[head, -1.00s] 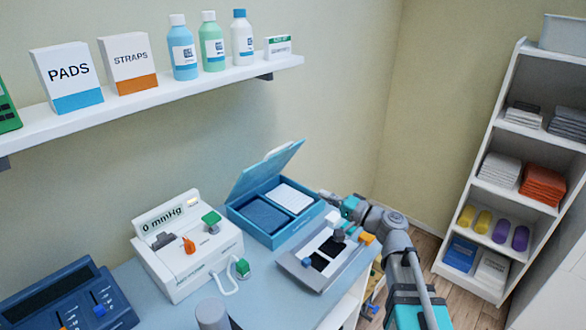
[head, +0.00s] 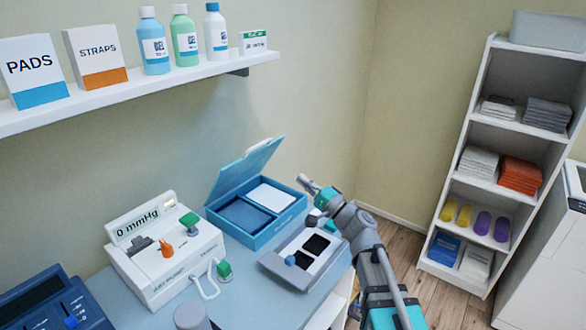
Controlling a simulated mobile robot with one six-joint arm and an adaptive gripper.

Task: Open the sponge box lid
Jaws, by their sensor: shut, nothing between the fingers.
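The blue sponge box (head: 262,236) stands on the table against the wall. Its lid (head: 245,178) is raised and tilted back on the far left side, standing open. Inside are a dark blue pad (head: 243,215) and a white pad (head: 271,196) in two compartments. My gripper (head: 306,183) is just right of the box's back right corner, apart from the lid. Its fingers look closed and hold nothing. My arm reaches in from the lower right.
A white 0 mmHg device (head: 165,255) stands left of the box. A grey panel with black squares (head: 300,262) lies in front of it, near my arm. A wall shelf (head: 150,85) with boxes and bottles runs above. A shelving unit (head: 480,120) stands at right.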

